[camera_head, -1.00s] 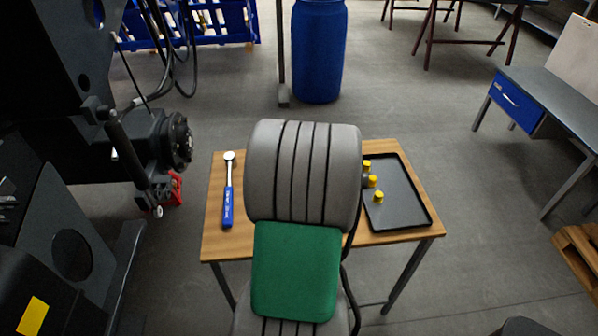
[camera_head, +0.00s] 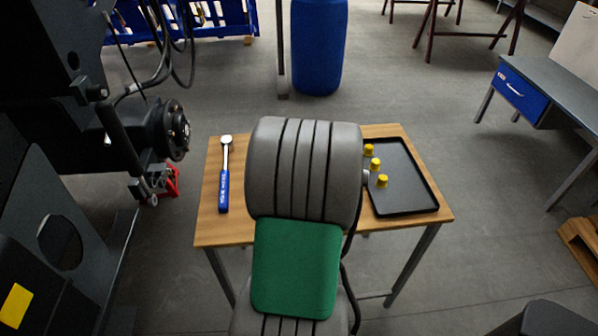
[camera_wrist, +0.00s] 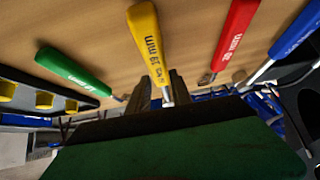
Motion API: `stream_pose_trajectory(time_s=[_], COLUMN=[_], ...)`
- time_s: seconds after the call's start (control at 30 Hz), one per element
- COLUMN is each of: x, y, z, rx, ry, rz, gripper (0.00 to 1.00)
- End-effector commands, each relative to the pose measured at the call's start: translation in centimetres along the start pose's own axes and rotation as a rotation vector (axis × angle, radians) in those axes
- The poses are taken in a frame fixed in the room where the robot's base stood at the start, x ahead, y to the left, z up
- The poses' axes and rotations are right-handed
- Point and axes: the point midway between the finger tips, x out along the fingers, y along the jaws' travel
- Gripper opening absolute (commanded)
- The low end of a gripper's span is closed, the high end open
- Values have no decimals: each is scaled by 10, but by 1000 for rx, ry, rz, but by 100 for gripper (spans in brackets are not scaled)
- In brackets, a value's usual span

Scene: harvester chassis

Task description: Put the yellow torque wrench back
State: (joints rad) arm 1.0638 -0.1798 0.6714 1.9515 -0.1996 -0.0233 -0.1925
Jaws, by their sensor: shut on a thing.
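The yellow torque wrench (camera_wrist: 149,42) shows in the wrist view, with dark lettering on its handle. My gripper (camera_wrist: 156,92) is shut on it, one dark finger on each side of its shaft near the handle's lower end. I cannot tell whether the wrench touches the table. A green-handled wrench (camera_wrist: 72,73) lies to its left and a red-handled one (camera_wrist: 236,38) to its right. A blue-handled wrench (camera_head: 224,175) is at the table's left in the head view, also at the far right of the wrist view (camera_wrist: 296,38). In the head view my arm hides the yellow wrench and my gripper.
The wooden table (camera_head: 209,228) has a black tray (camera_head: 405,211) on its right side, with yellow-topped parts (camera_head: 375,163) along its left edge. A dark machine (camera_head: 120,140) stands close to the table's left. A blue barrel (camera_head: 318,50) stands behind the table.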

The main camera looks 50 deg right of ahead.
Motion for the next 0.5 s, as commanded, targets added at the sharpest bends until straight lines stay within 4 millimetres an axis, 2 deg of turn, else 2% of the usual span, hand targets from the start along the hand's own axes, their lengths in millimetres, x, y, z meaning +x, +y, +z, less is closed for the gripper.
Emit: stream_pose_trajectory(time_s=[0.23, 0.27, 0.5], x=[0, 0, 0], y=[0, 0, 0], z=[-2, -2, -1], rx=[-1, -1, 0], ry=[5, 5, 3], rz=[1, 1, 0], gripper=[0, 28, 48])
